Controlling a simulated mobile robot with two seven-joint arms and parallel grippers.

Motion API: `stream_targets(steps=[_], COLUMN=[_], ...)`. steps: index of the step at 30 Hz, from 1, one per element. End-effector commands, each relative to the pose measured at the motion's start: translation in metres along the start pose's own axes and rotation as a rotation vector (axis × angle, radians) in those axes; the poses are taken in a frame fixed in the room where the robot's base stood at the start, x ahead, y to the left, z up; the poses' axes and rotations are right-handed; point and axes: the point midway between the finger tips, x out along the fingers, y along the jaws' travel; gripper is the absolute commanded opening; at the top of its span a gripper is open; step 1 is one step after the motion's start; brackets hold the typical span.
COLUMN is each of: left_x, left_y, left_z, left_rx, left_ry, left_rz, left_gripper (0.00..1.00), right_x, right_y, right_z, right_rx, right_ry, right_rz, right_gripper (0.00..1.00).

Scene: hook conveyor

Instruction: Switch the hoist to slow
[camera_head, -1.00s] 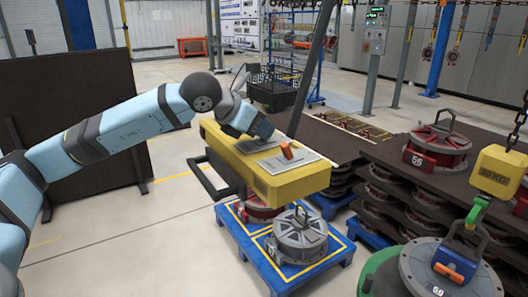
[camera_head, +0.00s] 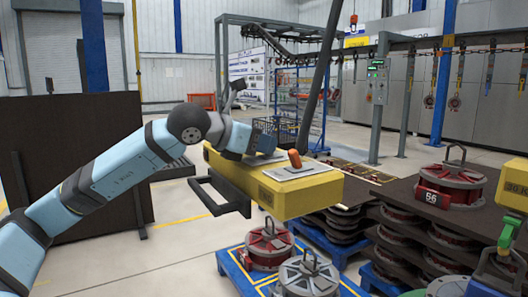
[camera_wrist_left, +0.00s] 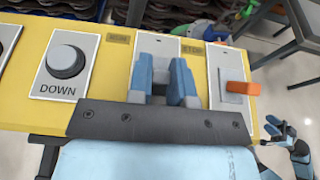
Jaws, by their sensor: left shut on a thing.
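The yellow control box (camera_head: 280,190) hangs in the middle of the head view, with grey plates and an orange lever (camera_head: 294,158) on top. My left gripper (camera_head: 262,140) is at the plate just left of that lever. In the left wrist view its blue fingers (camera_wrist_left: 166,85) are shut on a small switch at the middle plate (camera_wrist_left: 166,46), mostly hidden between them. The DOWN button (camera_wrist_left: 66,62) is to the left, and the orange lever (camera_wrist_left: 242,88) on its plate to the right, apart from the fingers.
Drums on a blue pallet (camera_head: 240,275) stand below the box. Stacked drums, the top one red (camera_head: 455,185), are at right, near a yellow hoist block (camera_head: 512,178). A dark panel (camera_head: 70,130) stands at left. A blue arm part (camera_wrist_left: 290,142) shows low right in the wrist view.

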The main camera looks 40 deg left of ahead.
Motion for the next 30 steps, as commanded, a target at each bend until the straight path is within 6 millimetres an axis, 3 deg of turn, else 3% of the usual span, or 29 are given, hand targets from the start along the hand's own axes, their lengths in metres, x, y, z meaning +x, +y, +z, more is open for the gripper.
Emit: stream_targets(steps=[12, 13, 15, 16, 25, 30], left_x=[0.0, 0.0, 0.0, 0.0, -0.002, -0.018], left_y=[0.0, 0.0, 0.0, 0.0, 0.0, 0.001], left_z=[0.001, 0.001, 0.001, 0.001, 0.0, 0.0], left_rx=[0.0, 0.0, 0.0, 0.0, 0.0, 0.001], left_ry=[-0.006, -0.006, -0.006, -0.005, -0.004, -0.004], left_rz=[0.0, 0.0, 0.0, 0.0, 0.0, 0.002], left_gripper=[0.0, 0.26, 0.42, 0.45, 0.45, 0.45], right_x=[0.0, 0.0, 0.0, 0.0, 0.0, 0.0], right_y=[0.0, 0.0, 0.0, 0.001, 0.001, 0.0], right_z=[0.002, 0.002, 0.002, 0.002, 0.002, 0.0], right_rx=[0.0, 0.0, 0.0, 0.0, -0.001, -0.001], right_ry=[-0.01, -0.01, -0.01, -0.01, -0.01, -0.005], right_rz=[0.0, 0.0, 0.0, 0.0, 0.0, 0.0], right_gripper=[0.43, 0.43, 0.43, 0.43, 0.43, 0.43])
